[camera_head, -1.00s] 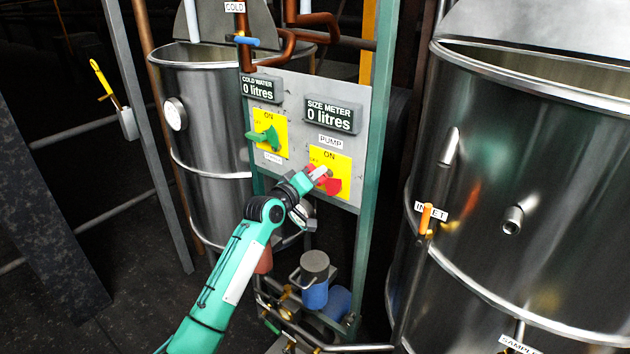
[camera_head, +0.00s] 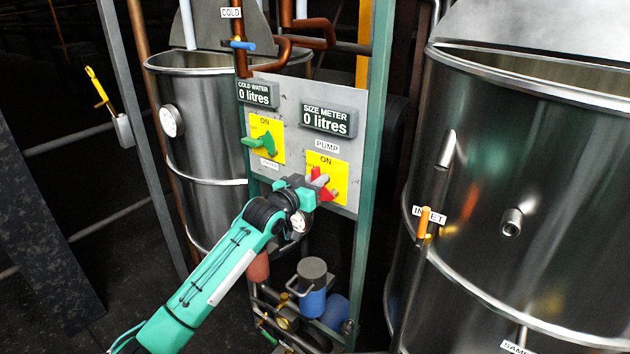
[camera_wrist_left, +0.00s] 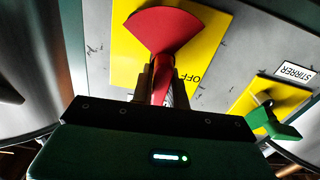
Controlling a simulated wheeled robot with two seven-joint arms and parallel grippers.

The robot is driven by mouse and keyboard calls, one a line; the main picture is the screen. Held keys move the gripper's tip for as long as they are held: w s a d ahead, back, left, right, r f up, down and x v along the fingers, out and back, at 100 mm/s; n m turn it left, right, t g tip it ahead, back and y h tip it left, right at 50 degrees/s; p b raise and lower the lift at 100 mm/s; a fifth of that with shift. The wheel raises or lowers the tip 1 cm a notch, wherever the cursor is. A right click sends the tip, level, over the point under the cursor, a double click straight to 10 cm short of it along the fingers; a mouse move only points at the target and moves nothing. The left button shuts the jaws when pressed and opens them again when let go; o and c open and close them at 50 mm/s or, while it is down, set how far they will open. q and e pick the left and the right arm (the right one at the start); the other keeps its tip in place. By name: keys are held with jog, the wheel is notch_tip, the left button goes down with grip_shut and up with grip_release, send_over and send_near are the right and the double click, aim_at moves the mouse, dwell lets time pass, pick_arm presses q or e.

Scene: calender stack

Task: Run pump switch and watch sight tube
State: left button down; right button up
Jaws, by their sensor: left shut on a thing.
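The red pump switch (camera_head: 330,194) sits on a yellow ON/OFF plate (camera_head: 341,172) below the PUMP label. My left gripper (camera_head: 318,184) is at the switch, shut on its handle. In the left wrist view the red switch (camera_wrist_left: 164,32) has a wide fan-shaped end, and its narrow part is between the fingers (camera_wrist_left: 162,82). The handle slants steeply, with its upper end toward the ON side. The size meter (camera_head: 329,120) reads 0 litres. I cannot pick out a sight tube with certainty. My right gripper is not in view.
The green stirrer switch (camera_head: 262,142) is close at the left on the same panel. The cold water meter (camera_head: 258,94) reads 0 litres. Steel tanks stand left (camera_head: 208,120) and right (camera_head: 510,200). The INLET valve handle (camera_head: 425,222) is orange. A blue pump (camera_head: 312,300) sits below.

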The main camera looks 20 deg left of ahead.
pick_arm(q)
jog(key=shift+d+f+m, duration=0.1)
jog(key=shift+m, duration=0.4)
jog(key=c, duration=1.4)
grip_release()
jog(key=shift+s, duration=0.1)
jog(key=shift+b+v, duration=2.05)
jog(key=shift+v, duration=4.8)
